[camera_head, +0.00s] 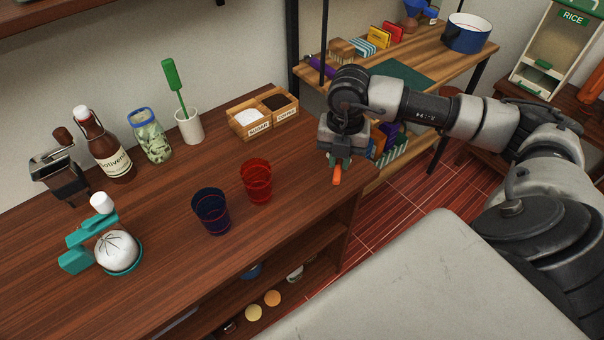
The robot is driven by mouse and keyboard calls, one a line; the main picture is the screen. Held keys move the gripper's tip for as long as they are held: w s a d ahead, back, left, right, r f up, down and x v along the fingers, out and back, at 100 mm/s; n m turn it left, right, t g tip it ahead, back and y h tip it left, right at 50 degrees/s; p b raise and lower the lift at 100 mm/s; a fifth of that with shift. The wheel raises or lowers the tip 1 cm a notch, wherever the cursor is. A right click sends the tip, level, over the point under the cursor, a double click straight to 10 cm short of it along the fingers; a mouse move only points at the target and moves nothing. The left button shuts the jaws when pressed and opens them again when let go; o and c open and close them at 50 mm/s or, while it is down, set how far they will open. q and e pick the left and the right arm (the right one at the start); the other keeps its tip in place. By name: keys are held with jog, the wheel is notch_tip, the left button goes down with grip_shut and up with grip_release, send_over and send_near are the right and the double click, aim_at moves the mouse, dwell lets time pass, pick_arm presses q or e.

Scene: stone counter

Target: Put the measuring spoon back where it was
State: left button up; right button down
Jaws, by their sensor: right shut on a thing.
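My right gripper (338,158) points down at the right end of the wooden counter and is shut on a small orange thing (337,176). The orange thing hangs below the fingers near the counter's right edge. It may be the measuring spoon, but its shape is too small and partly hidden to be sure. A wooden box (240,131) with a sugar compartment and a coffee compartment stands at the back of the counter, left of the gripper. My left gripper is not in view.
A red cup (257,182) and a dark blue cup (211,212) stand mid-counter. A white holder (189,127) with a green spatula, a jar (150,136) and a brown bottle (104,150) stand behind. A wooden shelf (440,62) is at the back right.

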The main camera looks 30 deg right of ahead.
jog(key=m, duration=0.1)
jog(key=d+m, duration=0.1)
jog(key=m, duration=0.1)
jog(key=shift+w+f, duration=0.15)
jog(key=shift+f, duration=0.15)
jog(key=shift+w+a+f, duration=0.15)
jog(key=shift+w+a, duration=0.05)
jog(key=shift+w, duration=0.1)
jog(key=w+a+f, duration=0.1)
jog(key=w+f, duration=0.1)
jog(key=w, duration=0.1)
jog(key=w+a+f+p, duration=0.1)
jog(key=w+a+f, duration=0.1)
jog(key=w, duration=0.1)
jog(key=w+a+f, duration=0.2)
jog(key=w, duration=0.1)
jog(key=shift+a+f+p, duration=0.15)
jog(key=shift+a+p, duration=0.1)
jog(key=shift+p, duration=0.15)
jog(key=shift+w+a+f, duration=0.1)
jog(key=shift+f, duration=0.05)
notch_tip(320, 180, down, 4)
jog(key=shift+r+p, duration=0.1)
jog(key=shift+p, duration=0.35)
